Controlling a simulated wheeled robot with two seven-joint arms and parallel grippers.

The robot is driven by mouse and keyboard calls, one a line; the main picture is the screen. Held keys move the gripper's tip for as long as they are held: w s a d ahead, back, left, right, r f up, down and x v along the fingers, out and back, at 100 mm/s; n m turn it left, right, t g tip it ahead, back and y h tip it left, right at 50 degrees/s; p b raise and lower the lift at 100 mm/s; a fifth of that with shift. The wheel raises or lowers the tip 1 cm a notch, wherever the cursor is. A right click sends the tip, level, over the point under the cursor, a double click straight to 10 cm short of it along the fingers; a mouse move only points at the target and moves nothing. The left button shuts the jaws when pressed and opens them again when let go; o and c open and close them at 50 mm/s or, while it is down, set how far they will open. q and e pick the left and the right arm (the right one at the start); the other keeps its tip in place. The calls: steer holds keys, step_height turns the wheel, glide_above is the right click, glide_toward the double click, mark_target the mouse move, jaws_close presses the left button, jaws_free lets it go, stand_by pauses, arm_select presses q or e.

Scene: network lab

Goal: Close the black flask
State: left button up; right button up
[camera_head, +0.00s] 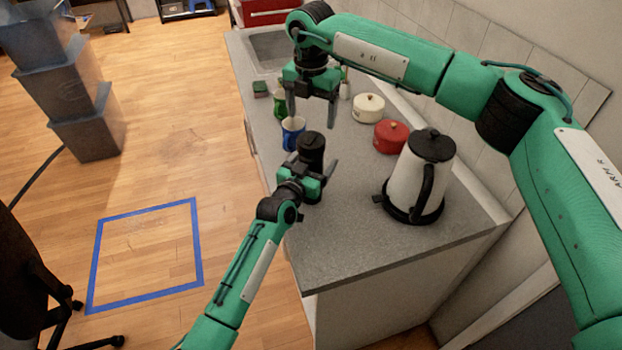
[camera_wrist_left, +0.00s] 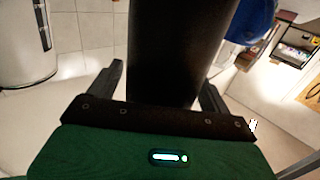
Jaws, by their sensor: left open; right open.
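The black flask (camera_head: 311,152) stands upright on the grey counter, with a dark top; I cannot tell whether its lid is open or shut. It also shows as a dark cylinder in the left wrist view (camera_wrist_left: 176,45), where its top is out of frame. My left gripper (camera_head: 314,165) is open, with its fingers on either side of the flask's body; in the left wrist view the fingers (camera_wrist_left: 163,80) look apart from its sides. My right gripper (camera_head: 312,104) is open and empty, pointing down above the counter, beyond the flask.
A blue mug (camera_head: 293,132) stands close behind the flask, with a green cup (camera_head: 282,105) beyond. A white kettle (camera_head: 424,172) stands to the right; red (camera_head: 391,137) and cream (camera_head: 368,108) pots sit by the wall. The counter's front part (camera_head: 350,240) is clear.

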arm_select(q)
steer(key=c, duration=1.8)
arm_select(e)
steer(key=n, duration=1.6)
steer(key=shift+n, duration=0.4)
steer(key=n, duration=0.4)
steer(key=shift+n, duration=0.3)
steer(key=n, duration=0.4)
steer(key=shift+n, duration=0.3)
steer(key=n, duration=0.5)
steer(key=shift+n, duration=0.3)
